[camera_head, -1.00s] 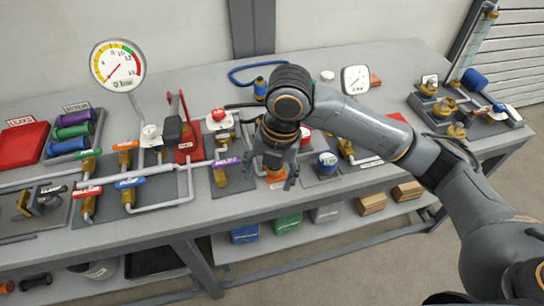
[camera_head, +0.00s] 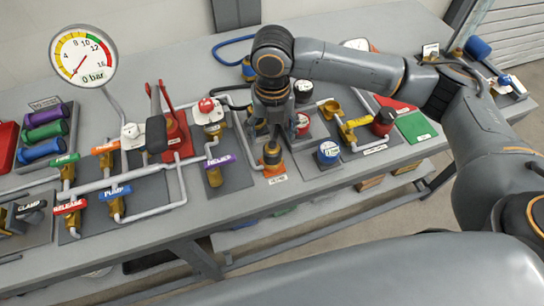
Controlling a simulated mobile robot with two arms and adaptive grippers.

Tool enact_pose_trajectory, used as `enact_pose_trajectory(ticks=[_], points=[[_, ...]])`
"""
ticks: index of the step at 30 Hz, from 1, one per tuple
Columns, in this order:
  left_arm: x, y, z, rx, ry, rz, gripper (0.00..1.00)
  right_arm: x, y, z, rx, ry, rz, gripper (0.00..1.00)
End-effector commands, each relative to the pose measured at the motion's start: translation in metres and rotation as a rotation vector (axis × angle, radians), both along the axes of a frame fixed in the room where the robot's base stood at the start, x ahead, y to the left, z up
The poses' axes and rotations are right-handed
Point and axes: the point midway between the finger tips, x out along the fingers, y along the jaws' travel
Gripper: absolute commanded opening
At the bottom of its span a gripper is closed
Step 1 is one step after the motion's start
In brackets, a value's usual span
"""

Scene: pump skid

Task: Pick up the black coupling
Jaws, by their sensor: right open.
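No part can be named with certainty as the black coupling. My left gripper is out of view.
A blue-topped fitting (camera_head: 327,153) and a red-topped fitting (camera_head: 303,124) stand close on the right of the gripper. A brass fitting with a purple handle (camera_head: 214,172) is on the left. A tall pressure gauge (camera_head: 83,57) rises at the back left.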

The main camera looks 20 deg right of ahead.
Motion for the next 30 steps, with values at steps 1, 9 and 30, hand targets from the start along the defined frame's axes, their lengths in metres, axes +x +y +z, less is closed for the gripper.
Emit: enact_pose_trajectory(ticks=[1, 9, 30], points=[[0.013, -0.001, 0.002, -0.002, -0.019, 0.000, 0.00, -0.001, 0.000, -0.002, 0.000, 0.001, 0.000, 0.71], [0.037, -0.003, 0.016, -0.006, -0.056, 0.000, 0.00, -0.006, 0.002, -0.038, 0.000, 0.004, -0.001, 0.71], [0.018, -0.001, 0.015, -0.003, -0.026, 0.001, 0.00, -0.005, 0.002, -0.053, 0.000, 0.000, 0.000, 0.08]])
